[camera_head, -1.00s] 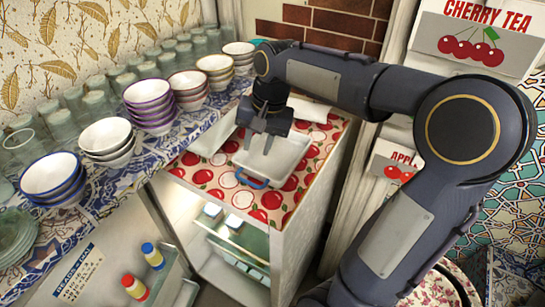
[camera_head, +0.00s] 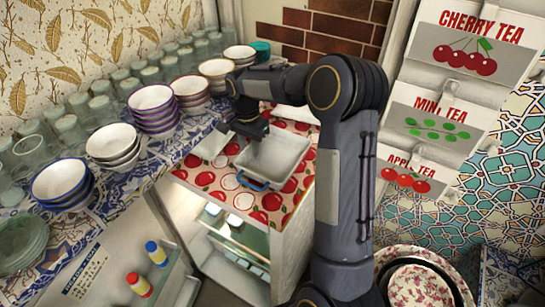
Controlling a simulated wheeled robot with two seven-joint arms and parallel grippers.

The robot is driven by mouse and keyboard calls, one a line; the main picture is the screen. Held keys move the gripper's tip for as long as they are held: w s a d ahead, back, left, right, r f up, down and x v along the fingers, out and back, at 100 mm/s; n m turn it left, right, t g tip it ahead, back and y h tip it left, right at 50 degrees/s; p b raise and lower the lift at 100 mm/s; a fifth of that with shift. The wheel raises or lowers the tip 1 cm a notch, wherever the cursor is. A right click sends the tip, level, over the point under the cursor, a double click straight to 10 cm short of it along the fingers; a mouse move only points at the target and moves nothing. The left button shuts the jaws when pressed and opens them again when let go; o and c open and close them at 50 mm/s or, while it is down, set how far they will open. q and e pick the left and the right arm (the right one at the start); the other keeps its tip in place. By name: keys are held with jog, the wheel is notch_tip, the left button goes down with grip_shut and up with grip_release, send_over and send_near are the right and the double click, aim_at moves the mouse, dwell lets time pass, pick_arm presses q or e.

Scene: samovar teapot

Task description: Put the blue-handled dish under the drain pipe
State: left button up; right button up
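The blue-handled dish is a white rectangular tray (camera_head: 277,160) on the red-and-white patterned top of the small cabinet. Its blue handle (camera_head: 252,183) faces the front. My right gripper (camera_head: 243,138) hangs above the dish's back left side, apart from the handle. Its fingers are small and dark here, and their opening is unclear. I see nothing held in it. No drain pipe shows in this view. My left gripper is not in view.
A white flat piece (camera_head: 212,143) lies left of the dish. Stacked bowls (camera_head: 152,106) and glasses line the blue-patterned counter at left. Tea boxes (camera_head: 470,45) stand at right. Flowered plates (camera_head: 425,280) are at lower right. The cabinet top's front is clear.

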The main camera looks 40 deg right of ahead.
jog(key=shift+f, duration=0.4)
jog(key=shift+c, duration=0.4)
grip_shut()
jog(key=shift+r, duration=0.2)
